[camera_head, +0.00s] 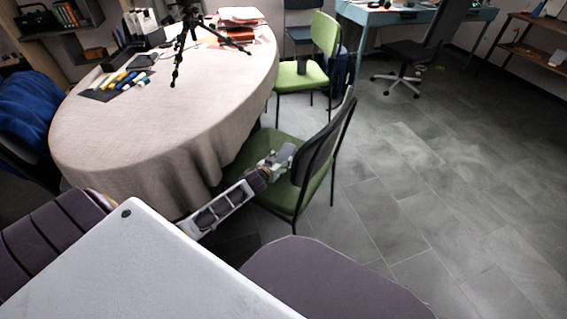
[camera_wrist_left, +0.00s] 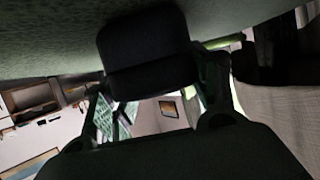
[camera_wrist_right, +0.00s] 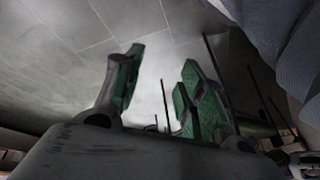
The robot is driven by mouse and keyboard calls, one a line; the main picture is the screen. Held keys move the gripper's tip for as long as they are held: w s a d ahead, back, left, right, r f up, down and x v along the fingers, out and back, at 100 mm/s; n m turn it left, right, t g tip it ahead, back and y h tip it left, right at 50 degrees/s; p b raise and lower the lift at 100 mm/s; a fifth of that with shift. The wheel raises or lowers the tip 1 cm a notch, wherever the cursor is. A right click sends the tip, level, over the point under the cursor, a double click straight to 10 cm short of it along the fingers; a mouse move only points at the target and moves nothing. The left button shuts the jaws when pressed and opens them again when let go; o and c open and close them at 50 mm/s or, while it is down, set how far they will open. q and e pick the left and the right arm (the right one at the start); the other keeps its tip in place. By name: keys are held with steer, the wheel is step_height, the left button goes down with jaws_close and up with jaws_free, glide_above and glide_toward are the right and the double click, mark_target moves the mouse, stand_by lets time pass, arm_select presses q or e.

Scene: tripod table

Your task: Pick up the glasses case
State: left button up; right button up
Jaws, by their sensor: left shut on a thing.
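The glasses case is a small dark grey rounded block (camera_head: 284,154) in the head view. It shows large and nearly black in the left wrist view (camera_wrist_left: 145,50). My left gripper (camera_head: 272,163) is shut on it, with a finger at each side, at the green seat of the near chair (camera_head: 262,146). I cannot tell whether the case touches the seat or hangs just above it. My right gripper (camera_wrist_right: 160,88) is open and empty in the right wrist view, with grey floor beyond it. It does not show in the head view.
The chair's dark backrest (camera_head: 322,140) stands right beside the case. A round table with a pale cloth (camera_head: 150,140) is to the left, bearing a black tripod (camera_head: 188,38), markers and papers. A second green chair (camera_head: 300,76) stands behind. Tiled floor (camera_head: 440,180) at right is clear.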

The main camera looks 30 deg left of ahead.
steer(key=shift+f, duration=0.1)
arm_select(q)
steer(key=shift+r, duration=0.2)
arm_select(e)
steer(key=shift+s+d, duration=0.1)
steer(key=shift+d, duration=0.05)
arm_select(q)
step_height(320, 180, up, 2)
steer(key=shift+p, duration=0.55)
step_height(320, 180, up, 6)
steer(key=shift+r+p, duration=0.1)
steer(key=shift+p, duration=1.15)
steer(key=shift+r, duration=0.75)
arm_select(e)
steer(key=shift+s+d+f+g+h, duration=0.1)
steer(key=shift+d+f+g+h, duration=0.2)
steer(key=shift+f, duration=0.5)
steer(key=shift+s+d+f+g+h, duration=0.1)
steer(key=shift+d+f+g, duration=0.25)
steer(key=shift+f, duration=0.45)
